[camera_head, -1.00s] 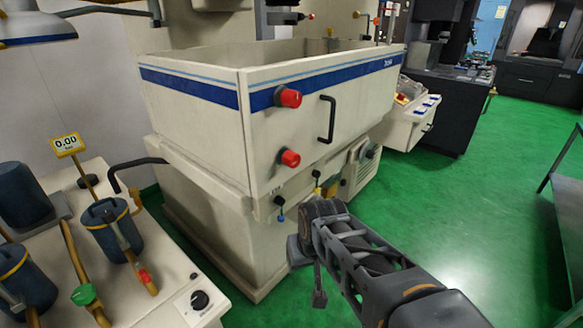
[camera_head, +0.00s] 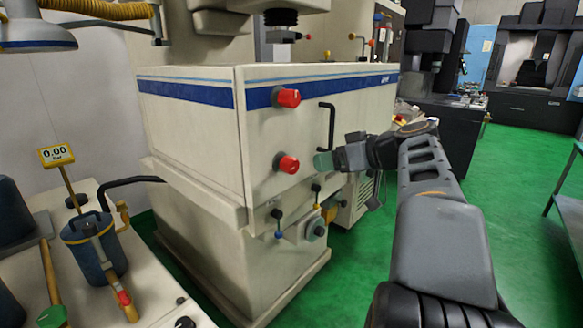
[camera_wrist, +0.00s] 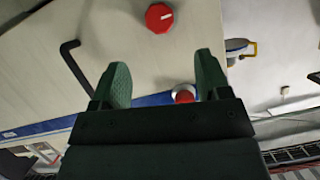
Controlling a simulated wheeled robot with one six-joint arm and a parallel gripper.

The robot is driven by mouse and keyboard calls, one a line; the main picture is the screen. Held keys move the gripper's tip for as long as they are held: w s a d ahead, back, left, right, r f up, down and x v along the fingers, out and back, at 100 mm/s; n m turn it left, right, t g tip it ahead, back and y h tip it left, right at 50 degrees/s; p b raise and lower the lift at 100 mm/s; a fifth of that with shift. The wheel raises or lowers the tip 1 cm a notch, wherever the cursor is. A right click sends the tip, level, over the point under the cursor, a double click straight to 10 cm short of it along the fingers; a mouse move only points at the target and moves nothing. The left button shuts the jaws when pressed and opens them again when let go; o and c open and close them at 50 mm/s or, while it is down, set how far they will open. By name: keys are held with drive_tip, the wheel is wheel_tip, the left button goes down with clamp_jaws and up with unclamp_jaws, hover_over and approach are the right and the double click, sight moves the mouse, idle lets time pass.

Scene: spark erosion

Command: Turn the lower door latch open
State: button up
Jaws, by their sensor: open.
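The lower door latch (camera_head: 287,163) is a red knob on the front of the cream machine door, below the upper latch (camera_head: 287,97), also red. My gripper (camera_head: 322,162) is just right of the lower latch in the head view, apart from it, with greenish fingers towards the door. In the wrist view, which is turned upside down, my gripper (camera_wrist: 162,62) is open and empty. The lower latch (camera_wrist: 159,17), with a white line on its face, lies beyond the fingertips. The upper latch (camera_wrist: 183,93) shows partly between the fingers, by the blue stripe.
A black door handle (camera_head: 327,125) stands out from the door above my gripper; the handle (camera_wrist: 75,65) is left of the fingers in the wrist view. Small valves (camera_head: 279,222) sit below the door. A bench with blue canisters (camera_head: 88,250) is at left.

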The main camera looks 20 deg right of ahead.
sight(295, 166)
drive_tip(key=x, duration=1.2)
drive_tip(key=shift+f+p, duration=0.1)
drive_tip(key=shift+p, duration=0.25)
drive_tip(key=c, duration=0.9)
